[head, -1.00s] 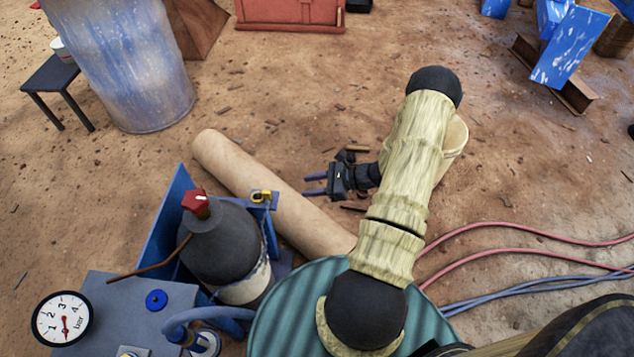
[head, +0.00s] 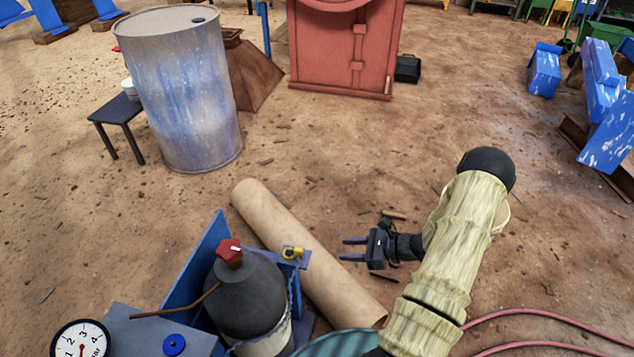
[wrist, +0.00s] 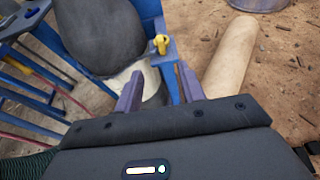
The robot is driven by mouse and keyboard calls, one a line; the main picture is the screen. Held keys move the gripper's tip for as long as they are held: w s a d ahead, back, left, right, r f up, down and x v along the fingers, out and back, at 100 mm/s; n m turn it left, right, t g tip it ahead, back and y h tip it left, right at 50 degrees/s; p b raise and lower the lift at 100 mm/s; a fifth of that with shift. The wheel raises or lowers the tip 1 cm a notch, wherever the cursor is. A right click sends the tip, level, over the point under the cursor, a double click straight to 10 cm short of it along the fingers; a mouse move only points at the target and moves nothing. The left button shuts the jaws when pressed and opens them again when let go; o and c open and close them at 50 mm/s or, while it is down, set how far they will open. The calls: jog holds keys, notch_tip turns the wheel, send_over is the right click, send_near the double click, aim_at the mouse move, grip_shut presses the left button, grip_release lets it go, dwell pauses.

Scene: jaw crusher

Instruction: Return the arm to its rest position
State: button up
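My gripper (head: 354,249) is at the end of my arm in the head view, its two fingers pointing left with a gap between them. It is open and holds nothing. It hangs over the dirt to the right of the tan roll (head: 305,250). In the wrist view my gripper's fingers (wrist: 160,88) stand apart, with the dark grey bottle shape (wrist: 95,35) and the yellow fitting (wrist: 161,44) beyond them. My forearm rises to the right of the gripper in the head view.
A blue stand holds a dark cylinder (head: 250,295) with a red knob (head: 230,253), left of the roll. A pressure gauge (head: 80,340) is at the lower left. A blue-grey drum (head: 190,100) and a red machine (head: 345,45) stand farther back. Open dirt lies between them.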

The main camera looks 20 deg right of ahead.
jog(key=s+a+r+n+g+h, duration=0.25)
jog(key=a+r+n+h, duration=0.2)
jog(key=r+n, duration=0.35)
jog(key=s+a+r+n+g+h, duration=0.1)
jog(key=s+a+r+n+h, duration=0.3)
jog(key=r+n, duration=0.4)
jog(key=s+a+r+n+g+h, duration=0.2)
jog(key=s+a+r+n, duration=0.1)
jog(key=a+r+n, duration=0.5)
notch_tip(320, 180, up, 22)
jog(key=d+n+p, duration=0.1)
jog(key=p, duration=2.1)
jog(key=shift+s+d+f, duration=0.2)
jog(key=shift+s+d, duration=0.05)
jog(key=shift+w, duration=0.1)
